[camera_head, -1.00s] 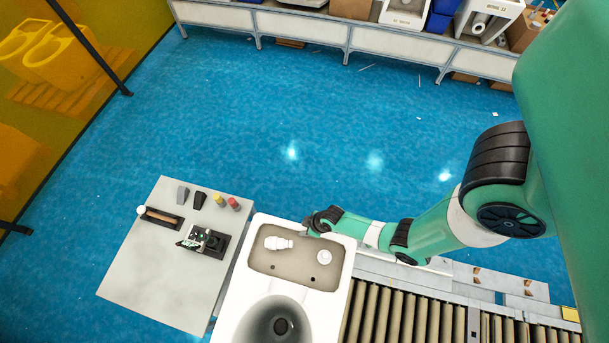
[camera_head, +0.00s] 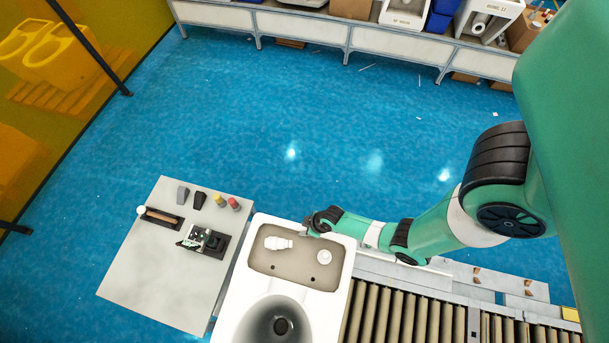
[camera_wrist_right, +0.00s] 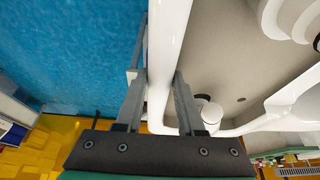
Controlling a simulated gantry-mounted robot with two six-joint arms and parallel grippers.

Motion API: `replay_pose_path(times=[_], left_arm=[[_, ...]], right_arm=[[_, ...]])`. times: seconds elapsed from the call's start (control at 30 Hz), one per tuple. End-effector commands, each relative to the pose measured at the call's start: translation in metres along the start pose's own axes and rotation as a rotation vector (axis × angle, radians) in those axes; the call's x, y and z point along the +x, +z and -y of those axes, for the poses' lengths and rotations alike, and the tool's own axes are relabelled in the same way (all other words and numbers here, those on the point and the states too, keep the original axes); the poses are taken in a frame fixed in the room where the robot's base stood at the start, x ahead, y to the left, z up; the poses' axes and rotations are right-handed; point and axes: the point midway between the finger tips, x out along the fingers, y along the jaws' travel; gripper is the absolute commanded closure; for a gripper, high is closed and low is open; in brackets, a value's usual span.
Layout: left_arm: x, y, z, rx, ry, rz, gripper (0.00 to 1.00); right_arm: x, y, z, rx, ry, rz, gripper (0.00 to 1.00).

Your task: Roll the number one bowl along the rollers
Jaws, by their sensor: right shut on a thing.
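The white toilet bowl (camera_head: 240,275) sits at the left end of the roller conveyor (camera_head: 400,318), with its open cistern part toward the far side and its round basin nearer me. White fittings lie inside the cistern part. No number can be read on it. My left gripper is not in view.
A grey table (camera_head: 150,285) with a small dark device and coloured buttons stands left of the bowl. A white-fronted bench (camera_head: 300,30) with toilets and boxes runs along the back. A yellow screen (camera_head: 80,80) stands at far left.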

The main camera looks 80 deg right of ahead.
Motion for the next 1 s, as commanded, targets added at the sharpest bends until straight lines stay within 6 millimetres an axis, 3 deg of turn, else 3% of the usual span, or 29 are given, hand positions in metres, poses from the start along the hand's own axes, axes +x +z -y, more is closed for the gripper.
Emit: replay_pose_path(times=[0.73, 0.77, 0.9, 1.0], left_arm=[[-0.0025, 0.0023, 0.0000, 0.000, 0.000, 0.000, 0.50], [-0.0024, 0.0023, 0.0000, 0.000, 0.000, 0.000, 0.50], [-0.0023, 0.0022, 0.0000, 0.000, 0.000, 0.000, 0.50], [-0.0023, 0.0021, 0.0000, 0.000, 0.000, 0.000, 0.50]], right_arm=[[0.0034, -0.0095, -0.0002, 0.001, 0.000, -0.003, 1.00], [0.0033, -0.0096, -0.0002, 0.001, 0.000, -0.003, 0.61], [0.0032, -0.0092, -0.0001, 0.001, 0.000, -0.002, 0.36], [0.0032, -0.0088, -0.0001, 0.000, 0.000, -0.001, 0.32]])
